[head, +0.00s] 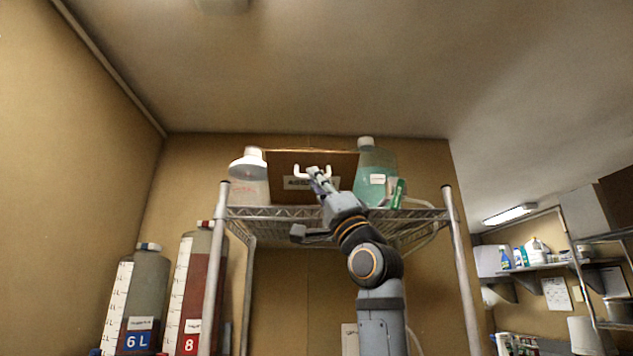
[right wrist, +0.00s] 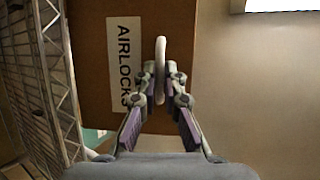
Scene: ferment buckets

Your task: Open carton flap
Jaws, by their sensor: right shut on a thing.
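A brown carton (head: 338,164) with a white label stands on the top wire shelf in the head view. Its label (right wrist: 122,58) reads "AIRLOCKS" in the right wrist view, where the carton face (right wrist: 88,50) fills the left half. A pale, rounded handle (right wrist: 161,62) stands out from the carton front. My right gripper (head: 313,172) is up at the carton front, and its fingers (right wrist: 160,85) are closed on the handle. The flap's edges and the carton's inside cannot be seen from below. My left gripper is out of view.
A white-capped jug (head: 249,184) stands left of the carton and a green-liquid jug (head: 375,171) right of it. The wire shelf (head: 290,213) runs beneath them. Tall marked containers (head: 144,290) stand lower left. The ceiling is above.

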